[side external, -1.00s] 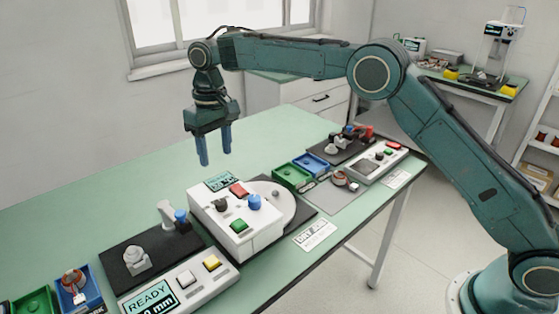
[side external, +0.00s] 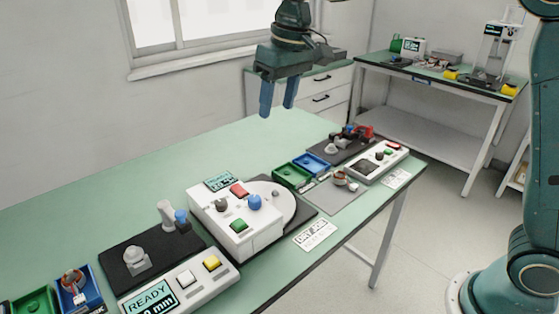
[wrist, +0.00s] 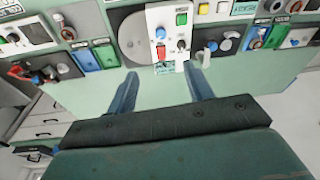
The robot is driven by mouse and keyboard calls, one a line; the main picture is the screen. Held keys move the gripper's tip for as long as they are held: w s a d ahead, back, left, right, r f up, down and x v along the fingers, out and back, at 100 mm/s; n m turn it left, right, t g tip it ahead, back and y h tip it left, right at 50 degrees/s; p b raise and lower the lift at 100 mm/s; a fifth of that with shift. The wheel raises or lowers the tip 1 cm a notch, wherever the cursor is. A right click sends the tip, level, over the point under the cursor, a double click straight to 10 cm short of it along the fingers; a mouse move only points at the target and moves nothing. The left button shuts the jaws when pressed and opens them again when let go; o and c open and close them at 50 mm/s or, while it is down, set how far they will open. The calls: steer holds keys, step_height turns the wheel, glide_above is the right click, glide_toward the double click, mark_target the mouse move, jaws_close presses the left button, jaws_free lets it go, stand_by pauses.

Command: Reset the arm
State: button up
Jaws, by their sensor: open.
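My gripper (side external: 278,98) is in the upper middle of the side external view, high above the back part of the green table (side external: 120,180). Its two blue fingers point down, apart and with nothing between them. In the wrist view my gripper (wrist: 162,85) shows open and empty, with bare green tabletop between and below the fingers. The white test box (side external: 238,225) with red, green and blue controls stands on the table, well below and in front of the gripper. It also shows at the top of the wrist view (wrist: 169,30).
Along the table's front are a READY display unit (side external: 180,285), green and blue bins (side external: 292,175), and another white control unit (side external: 378,163). A drawer cabinet (side external: 325,95) and a second bench (side external: 440,85) stand behind. The table's rear half is clear.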

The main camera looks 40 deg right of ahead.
steer(key=s+d+r+t, duration=0.1)
steer(key=s+d, duration=0.2)
steer(key=s, duration=0.4)
steer(key=s+d+r+t, duration=0.1)
steer(key=s+d, duration=0.3)
steer(key=s, duration=0.4)
steer(key=s+d+f, duration=0.1)
steer(key=s+f, duration=0.2)
steer(key=s, duration=0.4)
steer(key=s+d+f+m+t+h, duration=0.1)
steer(key=s+d+f, duration=0.1)
steer(key=s, duration=0.4)
steer(key=shift+s+d+f+t, duration=0.2)
steer(key=shift+s+f+t, duration=0.15)
steer(key=shift+f, duration=0.35)
